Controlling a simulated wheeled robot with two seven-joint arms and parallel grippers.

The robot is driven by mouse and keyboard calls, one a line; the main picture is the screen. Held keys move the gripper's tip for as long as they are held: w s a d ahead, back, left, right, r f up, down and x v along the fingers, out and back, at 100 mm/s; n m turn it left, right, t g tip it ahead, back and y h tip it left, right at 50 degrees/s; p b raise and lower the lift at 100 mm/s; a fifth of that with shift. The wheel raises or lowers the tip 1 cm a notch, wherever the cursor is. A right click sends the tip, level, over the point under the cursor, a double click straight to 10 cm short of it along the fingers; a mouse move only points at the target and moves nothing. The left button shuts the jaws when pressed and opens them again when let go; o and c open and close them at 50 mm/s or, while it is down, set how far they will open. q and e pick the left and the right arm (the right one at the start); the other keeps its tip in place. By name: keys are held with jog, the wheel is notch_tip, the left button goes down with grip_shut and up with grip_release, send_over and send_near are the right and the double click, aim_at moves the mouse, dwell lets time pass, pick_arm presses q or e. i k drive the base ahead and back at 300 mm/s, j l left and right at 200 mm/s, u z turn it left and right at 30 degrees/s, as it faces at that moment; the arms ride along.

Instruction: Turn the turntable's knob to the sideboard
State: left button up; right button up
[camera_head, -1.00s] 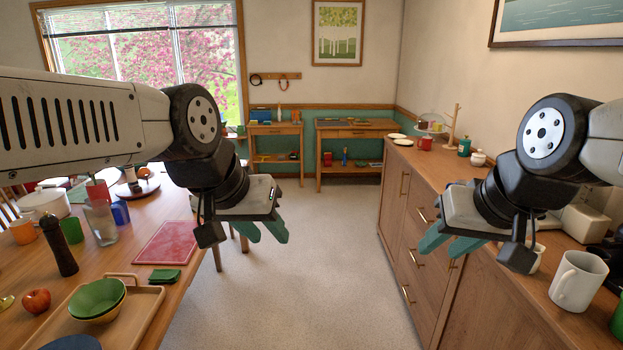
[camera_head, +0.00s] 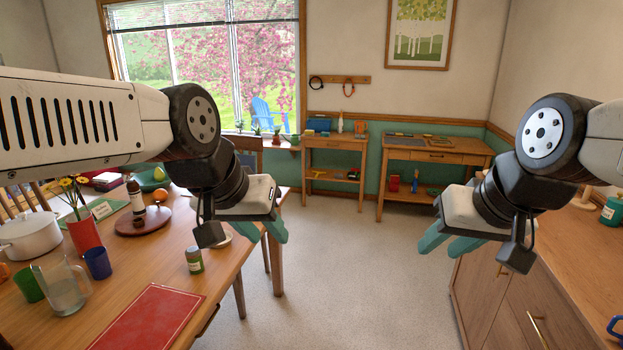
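The turntable (camera_head: 126,228) is a round brown wooden disc on the dining table at left. A dark bottle with a white label (camera_head: 135,196) and an orange-red item (camera_head: 160,195) stand on it. A small dark item lies near its front; I cannot tell whether this is the knob. The sideboard (camera_head: 560,270) is the wooden cabinet at lower right. My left gripper (camera_head: 268,232) hangs open and empty beyond the table's right edge, well right of the turntable. My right gripper (camera_head: 450,245) is open and empty over the floor beside the sideboard.
On the dining table (camera_head: 235,255) are a white pot (camera_head: 30,236), a red vase (camera_head: 84,234), a glass pitcher (camera_head: 62,288), a blue cup (camera_head: 97,263), a jar (camera_head: 194,260) and a red board (camera_head: 150,318). Open floor (camera_head: 350,270) lies between table and sideboard.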

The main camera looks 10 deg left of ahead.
aim_at(157, 217)
jog(key=i+u, duration=0.4)
jog(key=i+l+u, duration=0.15)
jog(key=u, duration=0.25)
jog(key=i+l+u, duration=0.65)
jog(key=u, duration=0.15)
jog(key=i+l+u, duration=0.25)
jog(key=u, duration=0.2)
jog(key=i+l+u, duration=0.25)
jog(key=l+u, duration=0.15)
jog(key=i+l+u, duration=0.15)
jog(key=l+u, duration=0.7)
jog(key=i+l, duration=0.05)
